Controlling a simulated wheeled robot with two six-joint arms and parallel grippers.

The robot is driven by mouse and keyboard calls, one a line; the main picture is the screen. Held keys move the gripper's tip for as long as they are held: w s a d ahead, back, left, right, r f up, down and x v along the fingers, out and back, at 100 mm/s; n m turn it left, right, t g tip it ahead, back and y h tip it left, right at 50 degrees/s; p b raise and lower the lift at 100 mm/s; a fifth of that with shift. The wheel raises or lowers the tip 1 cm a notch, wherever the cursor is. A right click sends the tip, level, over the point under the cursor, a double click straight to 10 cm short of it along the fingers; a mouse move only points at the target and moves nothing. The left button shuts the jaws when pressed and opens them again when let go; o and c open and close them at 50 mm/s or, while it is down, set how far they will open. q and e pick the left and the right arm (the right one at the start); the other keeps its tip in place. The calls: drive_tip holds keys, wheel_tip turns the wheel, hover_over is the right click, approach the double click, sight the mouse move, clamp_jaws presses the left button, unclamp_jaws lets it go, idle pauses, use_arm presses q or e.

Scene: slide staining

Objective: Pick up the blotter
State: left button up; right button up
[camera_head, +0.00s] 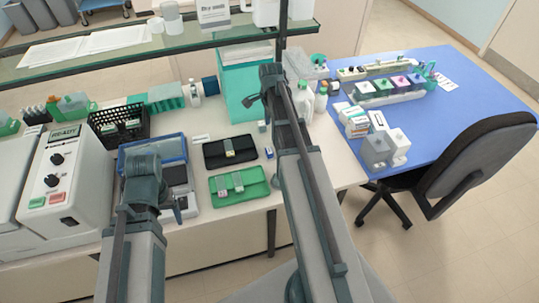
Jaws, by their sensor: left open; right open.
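No object in the head view can be singled out with certainty as the blotter. A black flat case (214,161) and a green flat case (256,190), each with small pale pieces on top, lie on the bench between my arms. My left gripper (146,168) is open over the bench in front of the blue-rimmed tray, left of both cases; its fingertips are hard to make out. My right gripper (262,95) is open, raised in front of the teal box, and apart from the cases. Neither gripper visibly holds anything.
A white instrument with knobs (85,175) stands at left beside a black basket (104,123). A teal box (232,80) stands behind the cases, below a glass shelf (110,58). A blue table (465,100) with staining jars and an office chair (485,150) are at right.

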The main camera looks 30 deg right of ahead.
sight(269, 150)
drive_tip(key=shift+a+f+b, duration=0.1)
drive_tip(key=shift+f+b, duration=4.2)
drive_tip(key=shift+f, duration=0.05)
drive_tip(key=shift+f, duration=0.1)
wheel_tip(269, 150, down, 5)
drive_tip(key=b, duration=0.5)
drive_tip(key=shift+w+a+f, duration=0.1)
drive_tip(key=shift+w, duration=0.05)
drive_tip(key=c, duration=1.4)
drive_tip(key=shift+c, duration=0.2)
drive_tip(key=shift+r, duration=0.2)
